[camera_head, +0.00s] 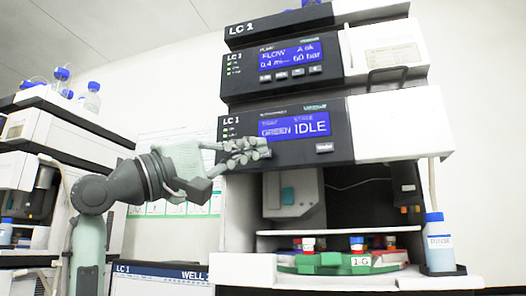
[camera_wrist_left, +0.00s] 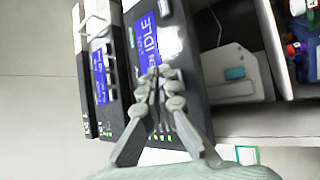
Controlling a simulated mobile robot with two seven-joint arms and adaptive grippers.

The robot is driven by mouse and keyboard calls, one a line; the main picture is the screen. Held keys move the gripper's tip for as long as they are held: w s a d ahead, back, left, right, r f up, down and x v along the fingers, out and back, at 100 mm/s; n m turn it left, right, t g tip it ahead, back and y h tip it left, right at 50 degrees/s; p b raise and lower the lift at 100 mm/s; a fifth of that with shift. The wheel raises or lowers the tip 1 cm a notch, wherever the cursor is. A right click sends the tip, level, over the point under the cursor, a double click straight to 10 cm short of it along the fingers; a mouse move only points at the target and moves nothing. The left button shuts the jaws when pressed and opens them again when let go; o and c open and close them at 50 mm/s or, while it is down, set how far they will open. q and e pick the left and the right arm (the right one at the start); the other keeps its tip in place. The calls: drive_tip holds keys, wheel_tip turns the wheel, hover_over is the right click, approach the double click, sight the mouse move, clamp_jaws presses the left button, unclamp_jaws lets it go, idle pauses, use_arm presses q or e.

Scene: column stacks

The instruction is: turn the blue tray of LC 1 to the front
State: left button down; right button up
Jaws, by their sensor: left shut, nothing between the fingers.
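The LC 1 stack stands in the middle and right of the head view. Its lower module panel (camera_head: 285,135) has a lit display (camera_head: 296,127) reading "GREEN" and "IDLE", with a small button (camera_head: 324,147) below. In the open bay, a green tray (camera_head: 330,262) labelled "1-G" faces front, with capped vials on it. My left gripper (camera_head: 266,149) is shut and empty in front of the panel, over the display's lower left. The wrist view shows its closed fingers (camera_wrist_left: 158,72) near the display (camera_wrist_left: 144,38). My right gripper is out of view.
A rinse bottle (camera_head: 438,245) with a blue cap stands right of the bay. The upper module (camera_head: 292,62) has a black handle (camera_head: 388,75) on its right side. Another instrument stack (camera_head: 60,130) with bottles stands at left.

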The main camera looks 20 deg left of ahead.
use_arm(q)
drive_tip(key=shift+w, duration=0.25)
idle(0.4)
idle(0.5)
drive_tip(key=shift+w, duration=0.15)
drive_tip(key=shift+w, duration=0.3)
idle(0.3)
